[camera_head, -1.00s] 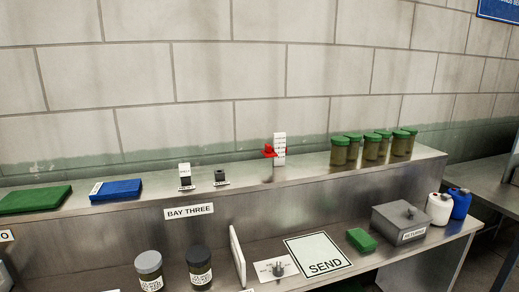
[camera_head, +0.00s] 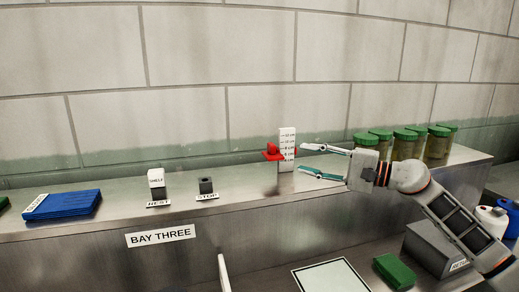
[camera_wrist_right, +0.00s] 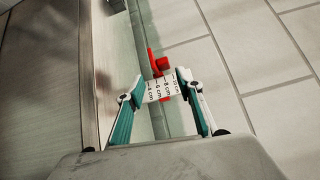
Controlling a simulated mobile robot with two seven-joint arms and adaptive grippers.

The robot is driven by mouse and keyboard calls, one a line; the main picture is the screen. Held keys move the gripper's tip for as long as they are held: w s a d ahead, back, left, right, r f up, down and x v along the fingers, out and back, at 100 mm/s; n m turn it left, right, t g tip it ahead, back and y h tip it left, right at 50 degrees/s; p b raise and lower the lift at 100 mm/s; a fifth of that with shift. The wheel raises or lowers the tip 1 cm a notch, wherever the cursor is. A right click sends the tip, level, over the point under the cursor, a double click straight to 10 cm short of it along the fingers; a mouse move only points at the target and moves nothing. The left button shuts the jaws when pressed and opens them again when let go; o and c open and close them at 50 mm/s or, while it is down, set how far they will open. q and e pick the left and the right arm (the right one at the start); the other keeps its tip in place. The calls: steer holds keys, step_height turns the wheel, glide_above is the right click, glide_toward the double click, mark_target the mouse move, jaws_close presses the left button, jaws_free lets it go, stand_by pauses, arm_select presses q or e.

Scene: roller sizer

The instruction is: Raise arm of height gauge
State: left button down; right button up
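The height gauge (camera_head: 287,138) is a white upright scale with centimetre marks on the steel ledge. Its red arm (camera_head: 272,152) sticks out to the left, low on the scale. My right gripper (camera_head: 303,158) comes in from the right, level with the arm, with its fingers apart and the tips close to the scale's right side. In the right wrist view, the scale (camera_wrist_right: 163,88) and red arm (camera_wrist_right: 161,64) show between and just beyond the open fingertips. I cannot tell whether the fingers touch the gauge. My left gripper is not in view.
Several green-lidded jars (camera_head: 437,145) stand on the ledge behind my right arm. A white block (camera_head: 157,181) and a dark stop block (camera_head: 206,185) stand to the left, with a blue slab (camera_head: 62,205) farther left. The wall is close behind. The ledge between stop and gauge is clear.

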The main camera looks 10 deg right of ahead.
mark_target(275, 149)
steer(key=shift+w+d+r+n, duration=0.25)
steer(key=shift+w+n, duration=0.15)
steer(key=shift+w, duration=0.05)
steer(key=shift+w+r, duration=0.1)
steer(key=shift+w, duration=0.15)
steer(key=x, duration=0.2)
steer(key=p+x, duration=0.1)
steer(key=shift+a+r, duration=0.25)
steer(key=shift+a, duration=0.15)
steer(key=x, duration=0.3)
steer(key=p+x, duration=0.1)
steer(key=x, duration=0.3)
steer(key=shift+f, duration=0.2)
steer(key=shift+w+a+f, duration=0.1)
steer(key=shift+w+a, duration=0.25)
steer(key=shift+w, duration=0.05)
